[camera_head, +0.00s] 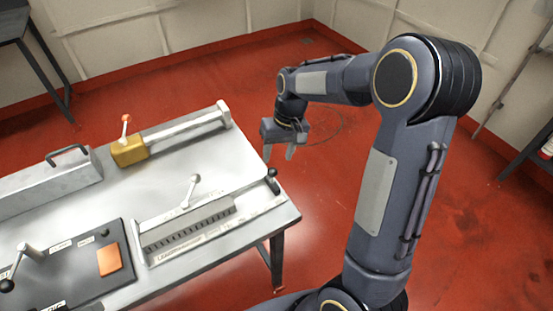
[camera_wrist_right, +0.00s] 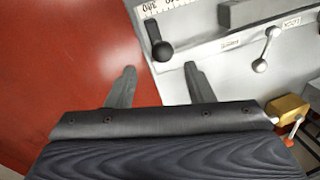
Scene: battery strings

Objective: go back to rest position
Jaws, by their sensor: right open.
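My right gripper (camera_head: 279,152) is open and empty in the head view, beyond the table's right end and close to its edge. In the right wrist view its two fingers (camera_wrist_right: 160,88) stand apart with nothing between them; red floor and the table's edge show behind them. My left gripper is not in view.
A metal table (camera_head: 165,186) holds a yellow block with a red-knobbed lever (camera_head: 129,150), a slotted fixture (camera_head: 190,226) with a lever, a black panel (camera_head: 70,280) and a grey handled box (camera_head: 50,182). A black knob (camera_head: 272,174) sits near the right edge. Red floor (camera_head: 330,160) is free to the right.

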